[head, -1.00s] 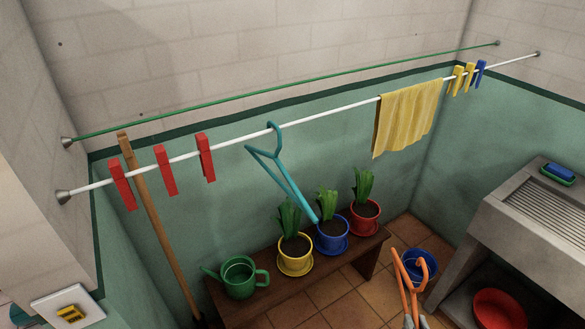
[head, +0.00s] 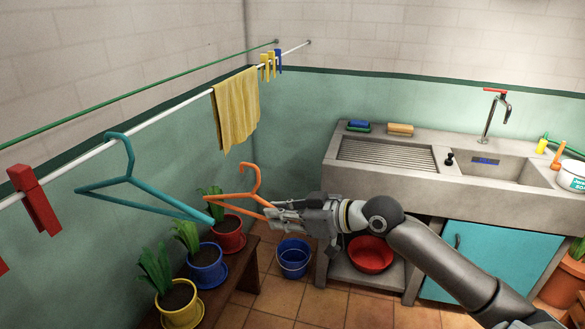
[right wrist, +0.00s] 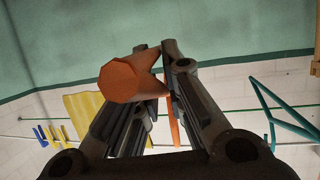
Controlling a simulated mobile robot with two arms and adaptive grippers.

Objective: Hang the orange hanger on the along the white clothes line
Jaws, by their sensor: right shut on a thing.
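The orange hanger (head: 243,196) is in my right gripper (head: 275,214), which is shut on one end of it. Its hook points up, and it is held in the air below the white clothes line (head: 157,117), apart from it. In the right wrist view the hanger's round orange end (right wrist: 120,81) shows close up between the fingers (right wrist: 150,90). The white line runs along the green wall from the left to the far corner. A teal hanger (head: 125,180) hangs on it, left of the orange hanger. My left gripper is not in view.
A yellow cloth (head: 236,110) and yellow and blue pegs (head: 270,64) are at the line's far end; a red peg (head: 34,198) is near. A green line (head: 140,88) runs behind. Potted plants (head: 206,265) stand below. The sink (head: 440,160) is right. Line between teal hanger and cloth is bare.

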